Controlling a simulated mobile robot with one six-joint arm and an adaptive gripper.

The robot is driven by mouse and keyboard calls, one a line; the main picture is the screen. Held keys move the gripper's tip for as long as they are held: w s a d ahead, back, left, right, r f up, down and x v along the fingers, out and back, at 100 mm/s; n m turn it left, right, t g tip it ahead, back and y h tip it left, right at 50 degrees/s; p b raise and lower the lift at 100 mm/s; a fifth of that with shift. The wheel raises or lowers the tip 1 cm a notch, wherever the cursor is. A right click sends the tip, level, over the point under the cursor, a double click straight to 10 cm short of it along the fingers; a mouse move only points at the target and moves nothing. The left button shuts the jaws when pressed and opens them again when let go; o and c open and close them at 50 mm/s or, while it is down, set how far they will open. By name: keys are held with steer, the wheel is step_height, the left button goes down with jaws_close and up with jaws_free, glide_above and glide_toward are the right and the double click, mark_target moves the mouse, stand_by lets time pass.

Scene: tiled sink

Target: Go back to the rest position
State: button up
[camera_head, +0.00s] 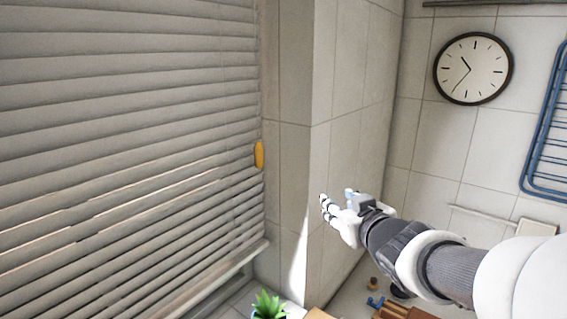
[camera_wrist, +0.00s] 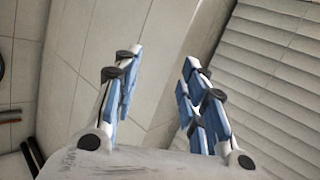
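My gripper (camera_head: 338,205) is raised in front of the tiled corner pillar (camera_head: 318,150), at the end of my arm, which reaches in from the right. In the wrist view, my gripper (camera_wrist: 156,85) shows its two blue-padded fingers apart, with nothing between them. Behind the fingers are tiles and, on the right, the blinds (camera_wrist: 275,70). No touch between the fingers and the wall can be seen.
Closed blinds (camera_head: 120,130) with a yellow handle (camera_head: 259,155) fill the left. A green plant (camera_head: 268,305) stands at the bottom. A wall clock (camera_head: 473,68) and blue rack (camera_head: 548,140) hang at the right. Small items, including a blue one (camera_head: 375,303), lie below my arm.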

steer(key=s+d+f+m+g+h+b, duration=0.25)
steer(key=s+d+f+h+b, duration=0.2)
steer(key=s+f, duration=0.45)
steer(key=s+a+f+g+y+b, duration=0.1)
steer(key=s+f+g+b, duration=0.3)
steer(key=s+f, duration=0.5)
steer(key=s+a+f+m+g+y+b, duration=0.1)
steer(key=s+f+g+b, duration=0.3)
steer(key=s+f, duration=0.6)
steer(key=s+a+b, duration=0.1)
steer(key=s, duration=0.4)
steer(key=shift+f, duration=0.3)
